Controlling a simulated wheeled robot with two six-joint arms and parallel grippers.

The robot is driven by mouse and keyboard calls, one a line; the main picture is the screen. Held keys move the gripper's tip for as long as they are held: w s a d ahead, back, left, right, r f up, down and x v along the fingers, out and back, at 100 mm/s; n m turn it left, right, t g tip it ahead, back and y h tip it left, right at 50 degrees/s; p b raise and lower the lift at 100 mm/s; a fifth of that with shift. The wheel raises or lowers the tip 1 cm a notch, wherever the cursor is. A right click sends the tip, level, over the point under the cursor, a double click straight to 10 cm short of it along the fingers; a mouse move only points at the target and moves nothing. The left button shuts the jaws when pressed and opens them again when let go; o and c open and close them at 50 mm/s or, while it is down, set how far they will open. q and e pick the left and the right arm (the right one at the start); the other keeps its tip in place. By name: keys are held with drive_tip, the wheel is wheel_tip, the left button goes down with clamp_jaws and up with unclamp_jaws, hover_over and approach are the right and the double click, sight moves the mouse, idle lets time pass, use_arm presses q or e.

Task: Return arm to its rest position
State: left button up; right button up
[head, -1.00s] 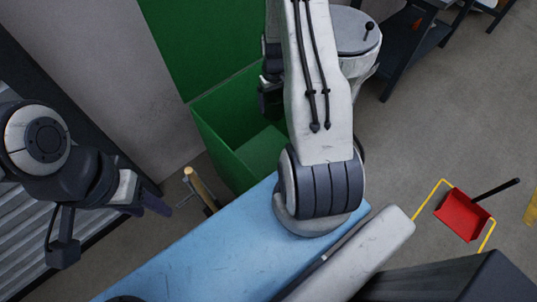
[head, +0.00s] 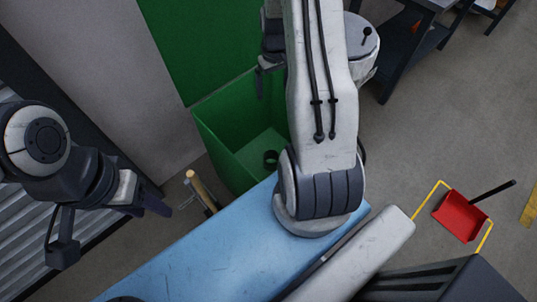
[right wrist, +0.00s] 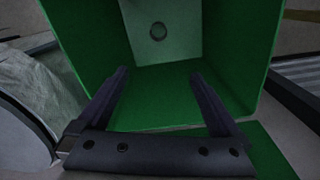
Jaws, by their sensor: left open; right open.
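My right arm comes down the middle of the head view. Its gripper (head: 263,72) is partly hidden behind the arm, above the green bin (head: 215,140). In the right wrist view the same gripper (right wrist: 160,75) is open, with nothing between its two dark fingers, and points into the green bin (right wrist: 90,70). A small dark ring-shaped part (head: 270,158) lies in the bin, apart from the fingers; it also shows in the right wrist view (right wrist: 158,31). My left gripper (head: 155,204) is open at the left of the head view, with nothing seen in it.
A wooden-handled tool (head: 200,190) stands beside the bin. A dark workbench (head: 412,40) stands at the upper right. Grey floor (head: 430,130) between them is clear.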

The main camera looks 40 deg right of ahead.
drive_tip(key=shift+r, duration=0.65)
drive_tip(key=s+a+r+n, duration=0.1)
drive_tip(key=a+r, duration=0.3)
drive_tip(key=a, duration=0.3)
drive_tip(key=s+a+r+n, duration=0.1)
drive_tip(key=a+r+n, duration=0.15)
drive_tip(key=a, duration=0.45)
drive_tip(key=a+r+n, duration=0.1)
drive_tip(key=a+r, duration=0.3)
drive_tip(key=a, duration=0.3)
drive_tip(key=s+a+r+n+y, duration=0.1)
drive_tip(key=s+a+r+n, duration=0.15)
drive_tip(key=s+a, duration=0.6)
drive_tip(key=s+a+r+n, duration=0.2)
drive_tip(key=s+a+r, duration=0.25)
drive_tip(key=s, duration=0.65)
wheel_tip(320, 180, up, 17)
drive_tip(key=p, duration=1.8)
